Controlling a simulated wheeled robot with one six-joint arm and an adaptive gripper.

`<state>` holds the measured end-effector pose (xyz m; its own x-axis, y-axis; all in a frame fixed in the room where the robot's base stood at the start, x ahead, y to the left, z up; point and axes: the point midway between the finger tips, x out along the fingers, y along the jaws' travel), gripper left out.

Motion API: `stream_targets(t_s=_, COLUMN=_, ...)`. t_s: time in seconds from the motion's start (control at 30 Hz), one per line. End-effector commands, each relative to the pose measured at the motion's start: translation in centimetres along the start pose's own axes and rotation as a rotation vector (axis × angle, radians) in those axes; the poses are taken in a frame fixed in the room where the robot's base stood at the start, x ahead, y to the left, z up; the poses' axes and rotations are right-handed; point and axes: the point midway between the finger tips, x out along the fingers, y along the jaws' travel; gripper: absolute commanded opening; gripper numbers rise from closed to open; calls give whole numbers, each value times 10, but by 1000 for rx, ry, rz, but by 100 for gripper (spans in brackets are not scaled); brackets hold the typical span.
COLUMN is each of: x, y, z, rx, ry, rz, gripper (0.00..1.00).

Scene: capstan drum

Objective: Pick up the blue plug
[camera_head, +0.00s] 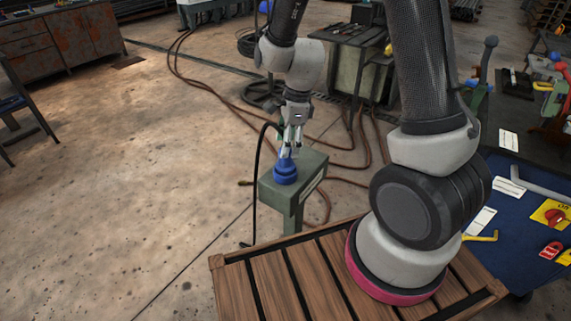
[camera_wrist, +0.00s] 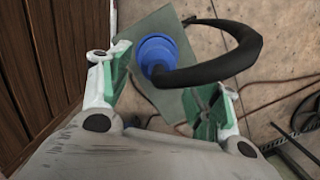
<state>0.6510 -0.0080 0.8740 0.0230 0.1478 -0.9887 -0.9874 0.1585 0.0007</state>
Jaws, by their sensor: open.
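The blue plug (camera_head: 285,172) stands on top of a grey-green pedestal box (camera_head: 309,178). A black cable rises from the plug, arcs over and hangs down the box's left side to the floor. My gripper (camera_head: 290,148) points down just above the plug. In the wrist view the blue plug (camera_wrist: 158,57) lies beyond and between the two open fingers (camera_wrist: 165,90), with its thick black cable curving to the right. The fingers have green inner pads, and I see nothing held between them. The exact gap between fingertips and plug is hard to tell.
A wooden slatted platform (camera_head: 270,284) is in front, below my arm. A blue-topped bench (camera_head: 520,225) with tools and white cards is at the right. Brown hoses (camera_head: 215,85) lie across the floor behind.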

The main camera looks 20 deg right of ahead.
Motion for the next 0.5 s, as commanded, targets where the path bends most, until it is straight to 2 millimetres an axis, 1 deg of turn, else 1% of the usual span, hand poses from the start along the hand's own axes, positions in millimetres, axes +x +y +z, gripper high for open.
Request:
stream_targets(t_s=0.1, x=19, y=2, z=0, rx=-1, ry=2, rz=4, gripper=62)
stream_targets(t_s=0.23, x=38, y=3, z=1, rx=0, ry=1, rz=2, gripper=62)
stream_targets(t_s=0.33, x=46, y=2, z=1, rx=-2, ry=1, rz=1, gripper=62)
stream_targets(t_s=0.5, x=47, y=2, z=1, rx=-1, ry=0, rz=-1, gripper=62)
